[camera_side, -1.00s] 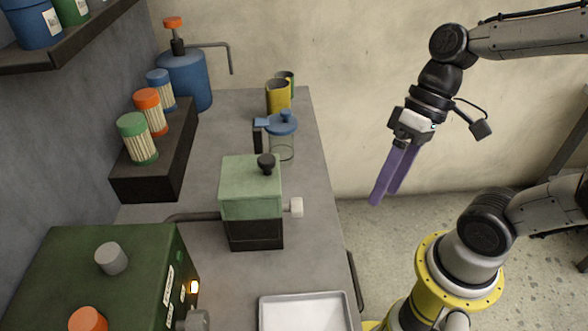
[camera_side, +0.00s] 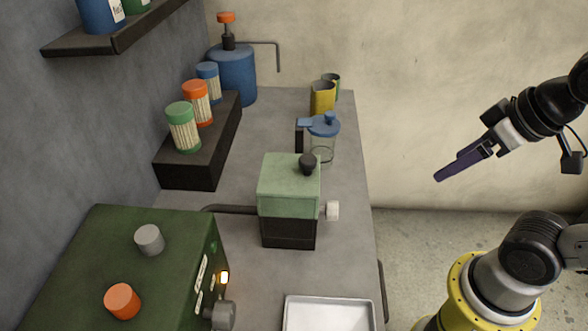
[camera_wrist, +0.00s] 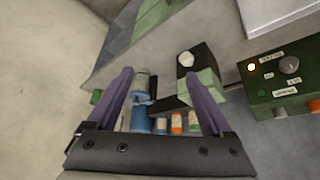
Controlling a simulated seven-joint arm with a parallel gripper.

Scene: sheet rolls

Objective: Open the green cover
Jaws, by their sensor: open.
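The pale green cover (camera_side: 288,185) sits shut on top of a black box (camera_side: 288,234) on the counter. It has a black round knob (camera_side: 308,164) on top, and a white knob (camera_side: 332,211) sticks out of the box's right side. In the wrist view the green cover (camera_wrist: 205,88) shows just beyond the right finger, partly hidden by it, with the white knob (camera_wrist: 186,58) above. My gripper (camera_side: 443,174) is in the air to the right of the box, well apart from it, fingers pointing left and down. Its purple fingers (camera_wrist: 160,78) are spread with nothing between them.
A glass jug (camera_side: 322,145) with a blue lid stands behind the box, near yellow and green cups (camera_side: 322,97). A dark green control box (camera_side: 120,265) is at front left, a white tray (camera_side: 328,314) in front. Lidded jars (camera_side: 183,127) line a dark ledge. Air right of the counter is free.

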